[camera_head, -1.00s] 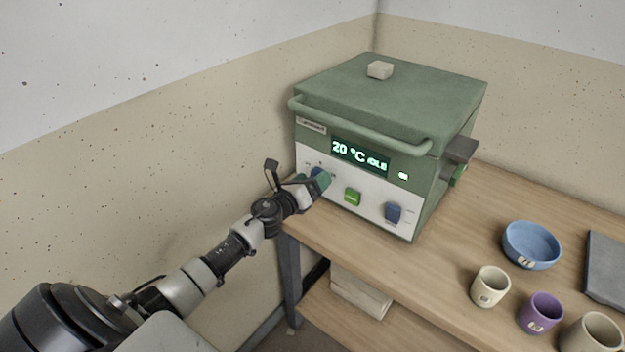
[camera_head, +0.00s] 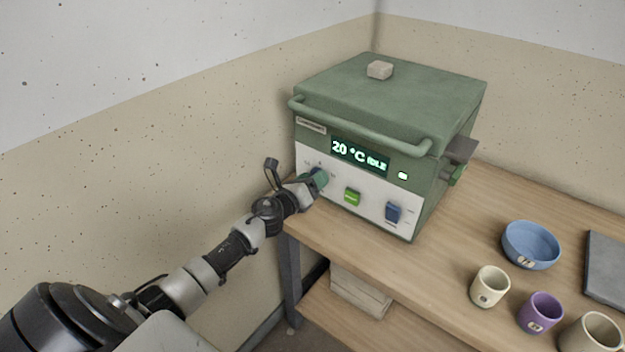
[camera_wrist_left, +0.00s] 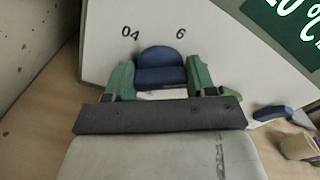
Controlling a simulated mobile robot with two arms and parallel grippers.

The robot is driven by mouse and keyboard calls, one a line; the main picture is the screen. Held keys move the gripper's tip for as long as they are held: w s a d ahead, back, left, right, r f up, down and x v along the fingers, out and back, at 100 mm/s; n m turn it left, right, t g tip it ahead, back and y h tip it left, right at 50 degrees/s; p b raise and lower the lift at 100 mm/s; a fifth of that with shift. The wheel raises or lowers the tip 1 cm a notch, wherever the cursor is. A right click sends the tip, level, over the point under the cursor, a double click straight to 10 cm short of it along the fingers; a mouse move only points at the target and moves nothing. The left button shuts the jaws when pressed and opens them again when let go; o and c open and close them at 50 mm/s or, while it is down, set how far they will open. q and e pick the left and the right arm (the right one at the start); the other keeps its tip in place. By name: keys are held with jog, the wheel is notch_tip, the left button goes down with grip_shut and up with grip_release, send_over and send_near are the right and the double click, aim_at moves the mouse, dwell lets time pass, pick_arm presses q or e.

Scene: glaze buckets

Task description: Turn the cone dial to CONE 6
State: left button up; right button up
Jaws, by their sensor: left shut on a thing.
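The blue cone dial (camera_wrist_left: 161,66) is on the left of the green kiln's white front panel. In the wrist view, the printed marks "04" and "6" show above it, at upper left and upper right. My left gripper (camera_wrist_left: 160,80) has its green fingers on both sides of the dial and is shut on it. In the head view, the left gripper (camera_head: 319,181) covers most of the dial. The dial's pointer cannot be made out. My right gripper is out of view.
The kiln (camera_head: 390,100) stands on a wooden table, its display (camera_head: 360,156) reading 20 °C IDLE. A green button (camera_head: 352,197) and a blue switch (camera_head: 393,213) are right of the dial. A blue bowl (camera_head: 531,245) and several cups stand further right.

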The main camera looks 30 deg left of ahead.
pick_arm(q)
jog(key=n+p, duration=0.1)
jog(key=n, duration=0.4)
jog(key=shift+n, duration=0.3)
jog(key=n+p, duration=0.1)
jog(key=n, duration=0.4)
jog(key=shift+a+f+n, duration=0.1)
jog(key=shift+f+n, duration=0.05)
jog(key=shift+n, duration=0.15)
dwell(0.3)
jog(key=o, duration=0.9)
jog(key=s, duration=1.1)
jog(key=shift+a, duration=0.4)
jog(key=shift+f+n, duration=0.1)
jog(key=shift+n, duration=0.2)
